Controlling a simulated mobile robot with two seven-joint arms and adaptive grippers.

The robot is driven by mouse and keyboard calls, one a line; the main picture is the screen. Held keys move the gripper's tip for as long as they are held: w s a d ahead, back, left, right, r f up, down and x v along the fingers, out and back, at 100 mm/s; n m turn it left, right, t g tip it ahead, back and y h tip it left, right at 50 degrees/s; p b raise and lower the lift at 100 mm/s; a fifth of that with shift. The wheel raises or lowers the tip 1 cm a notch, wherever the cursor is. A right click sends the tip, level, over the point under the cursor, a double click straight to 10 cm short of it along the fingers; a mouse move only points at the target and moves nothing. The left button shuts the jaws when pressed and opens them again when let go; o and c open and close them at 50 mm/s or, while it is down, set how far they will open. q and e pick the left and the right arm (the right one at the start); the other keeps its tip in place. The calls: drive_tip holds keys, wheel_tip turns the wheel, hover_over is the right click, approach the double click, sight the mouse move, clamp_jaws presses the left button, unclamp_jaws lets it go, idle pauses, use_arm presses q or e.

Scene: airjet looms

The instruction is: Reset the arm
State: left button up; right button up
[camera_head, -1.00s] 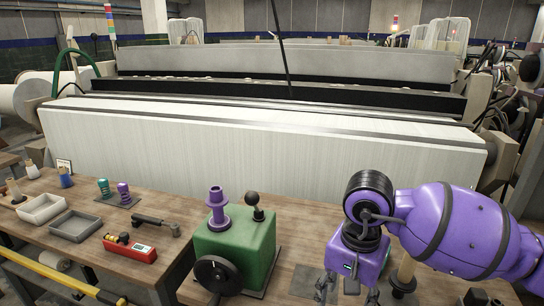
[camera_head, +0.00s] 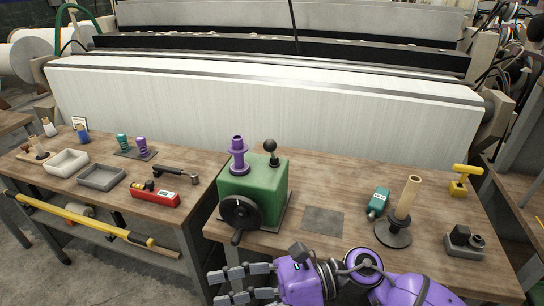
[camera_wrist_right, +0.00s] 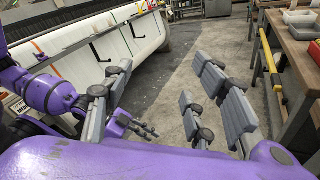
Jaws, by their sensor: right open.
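My right gripper (camera_head: 245,285) is at the lower middle of the head view, its grey fingers pointing left. It is low in front of the bench, below the green box with the handwheel. In the right wrist view, its fingers (camera_wrist_right: 165,97) stand wide apart with nothing between them, over the grey floor. My left arm does not show in the head view. In the right wrist view, a purple arm part (camera_wrist_right: 48,92) shows at the left. Small grey fingers (camera_wrist_right: 138,128) show near the middle, too small to judge whether they are open.
The wooden bench (camera_head: 330,175) carries a green box (camera_head: 255,192) with a handwheel, a spool holder (camera_head: 395,230), a teal device (camera_head: 378,203) and a yellow tool (camera_head: 464,178). Another bench at left holds trays (camera_head: 66,162) and a red device (camera_head: 155,196). A loom (camera_head: 270,110) stands behind.

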drive_tip(key=w+d+m+t+p, duration=0.1)
drive_tip(key=w+d+m+t, duration=0.25)
drive_tip(key=m+t, duration=0.6)
drive_tip(key=w+d+m+t+p, duration=0.1)
drive_tip(key=w+d+m+t, duration=0.4)
drive_tip(key=m, duration=0.7)
drive_tip(key=d+f+m+t+h, duration=0.55)
drive_tip(key=f+m+h, duration=0.25)
drive_tip(key=m, duration=0.5)
drive_tip(key=s+d+f+m+g+h+p, duration=0.1)
drive_tip(key=s+d+f+m+g+h, duration=0.3)
drive_tip(key=s+d+f+m+h, duration=0.55)
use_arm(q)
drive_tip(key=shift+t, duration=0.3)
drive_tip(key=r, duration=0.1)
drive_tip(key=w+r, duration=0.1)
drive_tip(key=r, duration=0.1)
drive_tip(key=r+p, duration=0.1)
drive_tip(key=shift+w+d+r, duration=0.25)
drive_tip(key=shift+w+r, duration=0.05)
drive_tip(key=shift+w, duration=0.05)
use_arm(e)
drive_tip(key=s+d+f+m+g, duration=0.2)
drive_tip(key=s+f+m, duration=0.1)
drive_tip(key=s+f, duration=0.3)
drive_tip(key=s+d+f+m+g+y, duration=0.1)
drive_tip(key=s+f+m, duration=0.3)
drive_tip(key=s+f, duration=0.2)
drive_tip(key=shift+s+d+g, duration=0.25)
drive_tip(key=shift+d+g, duration=0.15)
